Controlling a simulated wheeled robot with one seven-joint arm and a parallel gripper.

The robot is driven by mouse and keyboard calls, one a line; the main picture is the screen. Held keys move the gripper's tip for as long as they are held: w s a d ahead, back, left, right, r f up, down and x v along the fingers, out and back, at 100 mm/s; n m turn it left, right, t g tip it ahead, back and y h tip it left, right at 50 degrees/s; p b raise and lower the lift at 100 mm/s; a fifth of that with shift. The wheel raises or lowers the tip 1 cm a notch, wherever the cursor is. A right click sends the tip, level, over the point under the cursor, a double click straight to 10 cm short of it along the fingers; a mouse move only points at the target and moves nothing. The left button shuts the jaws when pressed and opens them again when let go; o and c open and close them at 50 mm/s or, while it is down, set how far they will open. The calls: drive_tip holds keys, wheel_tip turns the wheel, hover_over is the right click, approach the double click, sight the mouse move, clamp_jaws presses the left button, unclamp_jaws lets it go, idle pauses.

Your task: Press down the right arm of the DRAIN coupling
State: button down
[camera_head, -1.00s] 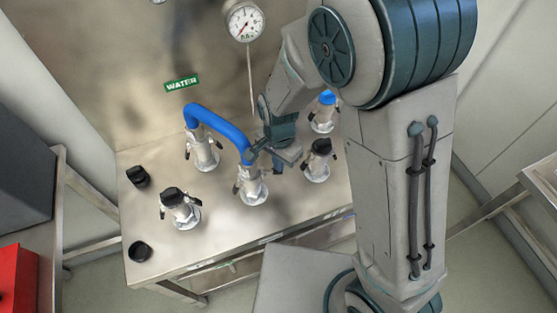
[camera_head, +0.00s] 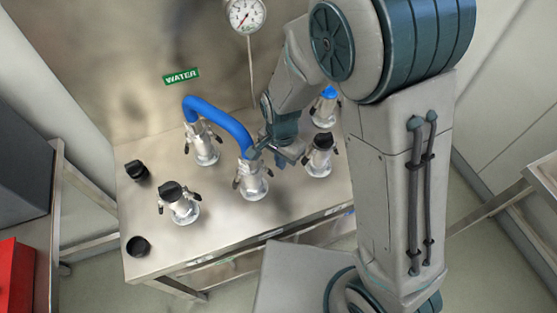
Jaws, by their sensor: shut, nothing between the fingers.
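No DRAIN label is readable. A blue hose (camera_head: 222,118) arches from the back-left coupling (camera_head: 205,150) to the front middle coupling (camera_head: 252,186), both silver and upright on the steel table. The front middle coupling has a dark arm on each side; its right arm (camera_head: 269,172) is partly hard to make out below my gripper. My gripper (camera_head: 265,154) is shut and empty, just right of the hose end above that coupling. Whether it touches the hose or the arm, I cannot tell.
A black-capped coupling (camera_head: 179,203) stands front left, another (camera_head: 319,155) right of my gripper, and a blue-capped one (camera_head: 325,108) behind it. Two black caps (camera_head: 137,171) lie at the table's left.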

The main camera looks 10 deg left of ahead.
wheel_tip(320, 180, up, 6)
drive_tip(key=p, duration=0.4)
drive_tip(key=shift+p, duration=0.3)
drive_tip(key=shift+r, duration=0.1)
